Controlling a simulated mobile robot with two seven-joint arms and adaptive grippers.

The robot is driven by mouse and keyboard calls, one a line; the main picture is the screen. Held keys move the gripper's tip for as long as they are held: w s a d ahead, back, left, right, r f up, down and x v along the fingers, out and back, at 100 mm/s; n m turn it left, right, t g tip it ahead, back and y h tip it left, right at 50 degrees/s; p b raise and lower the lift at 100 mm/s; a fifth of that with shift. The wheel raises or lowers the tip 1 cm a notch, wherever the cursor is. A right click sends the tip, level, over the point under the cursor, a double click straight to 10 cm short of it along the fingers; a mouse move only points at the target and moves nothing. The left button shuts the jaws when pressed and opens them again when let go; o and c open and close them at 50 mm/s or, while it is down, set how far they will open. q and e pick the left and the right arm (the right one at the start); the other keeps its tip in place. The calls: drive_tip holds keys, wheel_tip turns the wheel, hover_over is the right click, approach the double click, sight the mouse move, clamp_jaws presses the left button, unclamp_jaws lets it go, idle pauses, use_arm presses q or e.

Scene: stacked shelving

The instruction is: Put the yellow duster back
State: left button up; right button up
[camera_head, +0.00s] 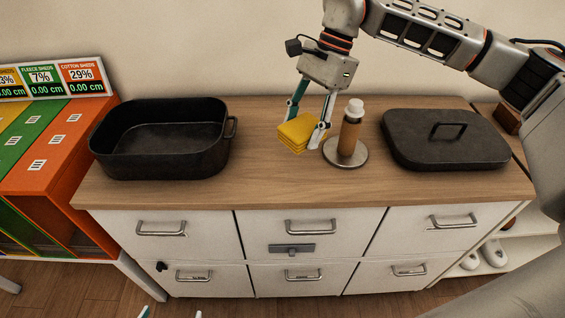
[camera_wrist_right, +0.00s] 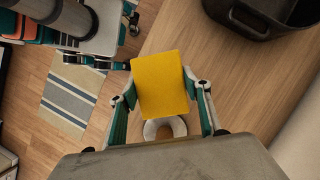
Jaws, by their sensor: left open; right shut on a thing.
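The yellow duster (camera_head: 297,132) is a thick, folded square block. My right gripper (camera_head: 304,124) is shut on it, with a finger on either side, at the middle of the wooden counter, just left of the round metal stand. I cannot tell whether its underside touches the counter. In the right wrist view the duster (camera_wrist_right: 160,85) sits between the two fingers (camera_wrist_right: 162,105) and hides part of what lies beyond. My left gripper (camera_head: 171,314) shows only its fingertips at the bottom edge of the head view. They are apart and empty.
A brown bottle with a white cap (camera_head: 351,130) stands on the round metal stand (camera_head: 346,158). A black roasting pan (camera_head: 163,160) is on the left and a dark lid (camera_head: 447,150) on the right. Drawers (camera_head: 288,225) are below. The counter's front strip (camera_head: 260,190) is clear.

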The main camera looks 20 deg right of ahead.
drive_tip(key=w+a+r+m+t, duration=0.35)
drive_tip(key=r+m, duration=0.45)
drive_tip(key=m, duration=0.3)
drive_tip(key=m+t+b, duration=0.1)
hover_over(278, 162)
drive_tip(key=d, duration=0.1)
drive_tip(key=shift+h, duration=0.3)
drive_tip(key=f, duration=1.4)
drive_tip(key=shift+s+d+f, duration=0.1)
drive_tip(key=shift+s+f, duration=0.15)
drive_tip(key=shift+s, duration=0.15)
drive_tip(key=shift+f, duration=2.35)
drive_tip(key=shift+f, duration=0.15)
drive_tip(key=o, duration=1)
